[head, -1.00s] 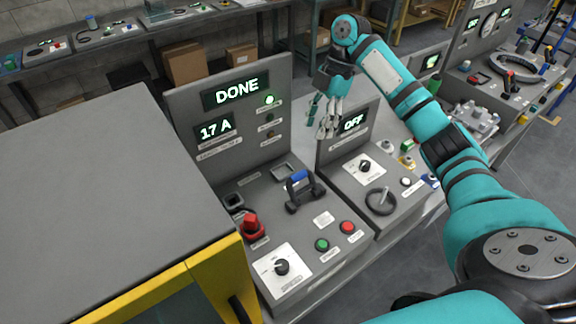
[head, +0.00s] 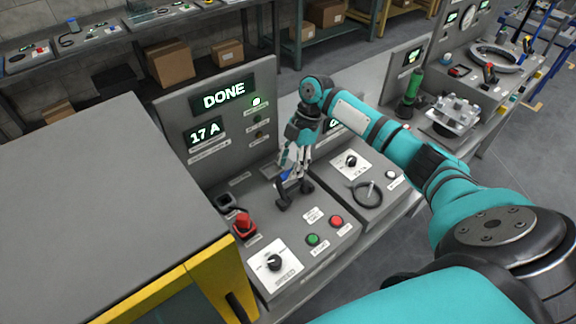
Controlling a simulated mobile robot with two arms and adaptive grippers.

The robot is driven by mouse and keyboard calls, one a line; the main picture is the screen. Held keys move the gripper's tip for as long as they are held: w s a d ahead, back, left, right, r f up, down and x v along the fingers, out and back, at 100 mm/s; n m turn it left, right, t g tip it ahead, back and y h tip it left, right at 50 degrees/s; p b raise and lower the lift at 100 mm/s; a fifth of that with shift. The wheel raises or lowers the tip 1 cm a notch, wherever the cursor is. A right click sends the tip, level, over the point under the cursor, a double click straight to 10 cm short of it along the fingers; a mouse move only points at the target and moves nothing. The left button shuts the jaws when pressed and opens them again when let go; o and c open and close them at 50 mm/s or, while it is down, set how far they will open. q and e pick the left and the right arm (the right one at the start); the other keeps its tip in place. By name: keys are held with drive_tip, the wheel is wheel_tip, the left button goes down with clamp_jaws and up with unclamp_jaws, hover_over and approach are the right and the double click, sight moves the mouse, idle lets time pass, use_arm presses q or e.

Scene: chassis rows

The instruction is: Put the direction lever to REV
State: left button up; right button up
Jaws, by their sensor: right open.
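A black handle with a blue grip (head: 284,175) stands on the sloped panel below the DONE display. It could be the direction lever, but its label and position marks cannot be read. My right gripper (head: 291,172) points down over this handle, with its fingers open. They overlap the blue grip and hide much of it; I cannot tell whether they touch it. A black rotary knob (head: 274,261) sits on a white plate at the panel's front. My left gripper is not in view.
A red switch (head: 243,223), a green button (head: 313,239) and a red button (head: 336,221) sit close by. A yellow-edged grey cabinet (head: 95,190) fills the left. The neighbouring panel has a ring-shaped handle (head: 367,193). The upright display panel (head: 172,112) stands behind.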

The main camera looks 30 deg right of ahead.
drive_tip(key=shift+x, duration=0.85)
drive_tip(key=shift+f, duration=0.15)
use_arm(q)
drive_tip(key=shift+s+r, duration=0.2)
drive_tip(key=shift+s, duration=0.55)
use_arm(e)
clamp_jaws()
